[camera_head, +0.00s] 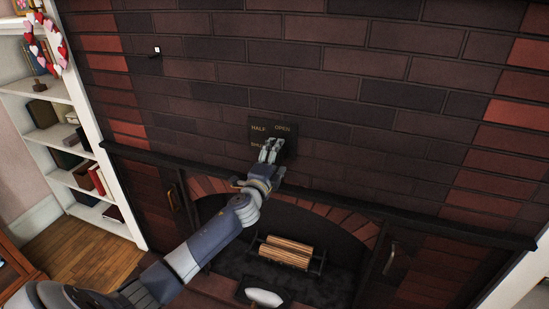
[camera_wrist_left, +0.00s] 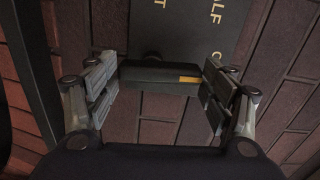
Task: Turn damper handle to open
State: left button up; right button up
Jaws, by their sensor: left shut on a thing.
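The damper plate (camera_head: 286,128) is a dark panel on the brick wall above the fireplace, with the words HALF and OPEN and a third word partly hidden. My left gripper (camera_head: 269,150) is at the plate's lower part and covers the handle in the head view. In the left wrist view, the damper handle (camera_wrist_left: 158,75) is a dark bar with a yellow mark near its right end. It lies across between the fingers of my left gripper (camera_wrist_left: 160,88), which is shut on it. Part of the plate (camera_wrist_left: 190,25) shows above the bar. My right gripper is not in view.
The dark mantel edge (camera_head: 400,220) runs just below the plate. The firebox below holds logs (camera_head: 286,252) on a grate. A white bookshelf (camera_head: 70,150) stands at the left. A small white-faced fixture (camera_head: 157,50) is on the wall. The wall around the plate is clear.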

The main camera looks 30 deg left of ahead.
pick_arm(q)
jog(key=shift+a+r+m, duration=0.35)
jog(key=shift+m, duration=0.05)
dwell(0.4)
jog(key=o, duration=1)
jog(key=shift+o, duration=0.3)
jog(key=shift+a+f, duration=0.1)
jog(key=v, duration=1.3)
jog(key=shift+d, duration=0.35)
jog(key=shift+w, duration=0.15)
